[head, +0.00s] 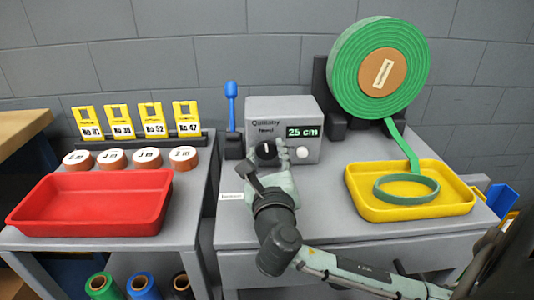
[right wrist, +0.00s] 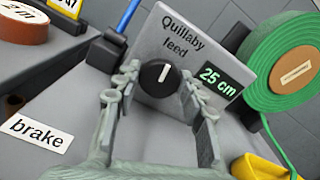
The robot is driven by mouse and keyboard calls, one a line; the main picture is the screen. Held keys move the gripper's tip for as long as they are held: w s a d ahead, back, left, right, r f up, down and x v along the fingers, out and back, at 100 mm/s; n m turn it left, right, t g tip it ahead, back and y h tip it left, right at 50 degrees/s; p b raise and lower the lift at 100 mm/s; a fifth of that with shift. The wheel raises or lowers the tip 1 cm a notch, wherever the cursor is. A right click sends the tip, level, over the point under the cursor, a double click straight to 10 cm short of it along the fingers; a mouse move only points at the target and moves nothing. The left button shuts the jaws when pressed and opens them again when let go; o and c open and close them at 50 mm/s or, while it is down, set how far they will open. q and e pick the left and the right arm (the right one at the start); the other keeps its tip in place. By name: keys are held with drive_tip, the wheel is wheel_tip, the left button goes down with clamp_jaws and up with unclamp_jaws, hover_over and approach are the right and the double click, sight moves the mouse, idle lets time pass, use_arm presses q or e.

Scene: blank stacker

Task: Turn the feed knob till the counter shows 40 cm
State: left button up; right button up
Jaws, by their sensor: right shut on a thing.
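The grey feed box (head: 296,112) stands on the grey table and is labelled "Quillaby feed". Its counter (head: 303,132) reads 25 cm, and the same reading shows in the right wrist view (right wrist: 217,78). The black feed knob (head: 265,150) is on the box's front, with its white mark close to upright in the right wrist view (right wrist: 160,76). My right gripper (head: 270,158) is shut on the knob, one finger on each side. A white button (head: 302,152) is beside the knob. My left gripper is not in view.
A green roll (head: 352,72) feeds a strip (head: 402,146) down to a loop in the yellow tray (head: 455,206). A blue-handled lever (head: 231,100) stands left of the box, near a "brake" label (right wrist: 42,133). The red tray (head: 90,225) is on the left table.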

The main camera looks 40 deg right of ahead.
drive_tip(key=m, duration=0.3)
drive_tip(key=shift+m, duration=0.8)
drive_tip(key=m, duration=0.6)
drive_tip(key=shift+d+f, duration=0.1)
drive_tip(key=m, duration=0.5)
drive_tip(key=shift+s, duration=0.1)
drive_tip(key=m, duration=0.4)
drive_tip(key=shift+f+b, duration=0.1)
drive_tip(key=shift+b, duration=0.25)
drive_tip(key=shift+m, duration=1.9)
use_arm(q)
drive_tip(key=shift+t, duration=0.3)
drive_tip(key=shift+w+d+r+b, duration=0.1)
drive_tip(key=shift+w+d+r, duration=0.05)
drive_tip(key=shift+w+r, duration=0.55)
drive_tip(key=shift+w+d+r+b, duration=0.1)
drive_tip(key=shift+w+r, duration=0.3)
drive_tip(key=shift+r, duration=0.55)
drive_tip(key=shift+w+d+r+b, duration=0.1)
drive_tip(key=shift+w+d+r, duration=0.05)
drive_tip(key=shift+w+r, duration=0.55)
use_arm(e)
drive_tip(key=shift+m, duration=0.4)
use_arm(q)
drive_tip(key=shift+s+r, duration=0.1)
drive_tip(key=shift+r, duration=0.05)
